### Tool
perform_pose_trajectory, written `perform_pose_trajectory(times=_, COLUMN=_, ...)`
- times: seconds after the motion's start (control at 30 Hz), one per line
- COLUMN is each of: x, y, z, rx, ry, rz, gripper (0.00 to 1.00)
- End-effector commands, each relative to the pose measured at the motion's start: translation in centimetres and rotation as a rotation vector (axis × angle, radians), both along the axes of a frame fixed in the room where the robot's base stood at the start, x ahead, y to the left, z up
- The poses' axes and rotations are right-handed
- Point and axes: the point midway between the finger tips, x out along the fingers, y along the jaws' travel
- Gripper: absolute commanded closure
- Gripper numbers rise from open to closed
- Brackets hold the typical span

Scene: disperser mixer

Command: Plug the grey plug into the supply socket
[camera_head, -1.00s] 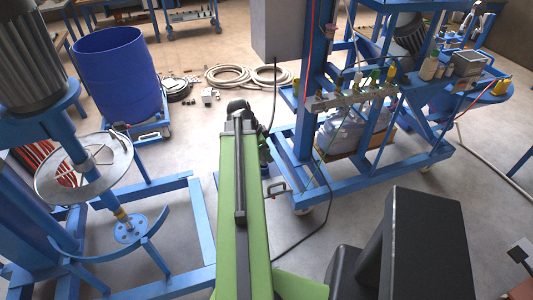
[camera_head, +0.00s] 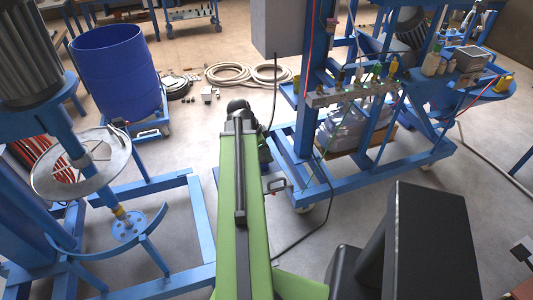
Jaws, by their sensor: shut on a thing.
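My green arm (camera_head: 243,210) reaches forward from the bottom middle of the head view. Its dark far joint (camera_head: 239,107) is in front of the blue frame on the right. My gripper is hidden beyond the arm, so its jaws and anything in them do not show. I cannot make out the grey plug. The supply socket cannot be picked out either. A grey box (camera_head: 278,28) hangs at the top middle, with a dark cable (camera_head: 274,105) running down from it towards the arm's far end.
A blue wheeled frame (camera_head: 345,190) stands close on the right, with bottles above. A dark cable (camera_head: 304,238) lies on the floor beside my arm. A blue drum (camera_head: 115,75) and coiled hoses (camera_head: 228,73) are behind. The mixer's round metal disc (camera_head: 65,178) is at left.

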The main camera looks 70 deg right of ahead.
Motion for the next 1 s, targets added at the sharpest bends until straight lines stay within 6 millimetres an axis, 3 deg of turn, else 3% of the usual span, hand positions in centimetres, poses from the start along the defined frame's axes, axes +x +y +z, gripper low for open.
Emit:
perform_pose_trajectory(times=0.3, x=0.0, y=0.0, z=-0.9, rx=0.000, ry=0.000, rz=0.000, gripper=1.00)
perform_pose_trajectory(times=0.33, x=0.0, y=0.0, z=-0.8, rx=0.000, ry=0.000, rz=0.000, gripper=0.65)
perform_pose_trajectory(times=0.5, x=0.0, y=0.0, z=-0.8, rx=0.000, ry=0.000, rz=0.000, gripper=0.44)
perform_pose_trajectory(times=0.83, x=0.1, y=0.1, z=-0.4, rx=0.000, ry=0.000, rz=0.000, gripper=0.44)
perform_pose_trajectory(times=1.0, x=0.8, y=0.6, z=2.5, rx=0.000, ry=0.000, rz=0.001, gripper=0.44)
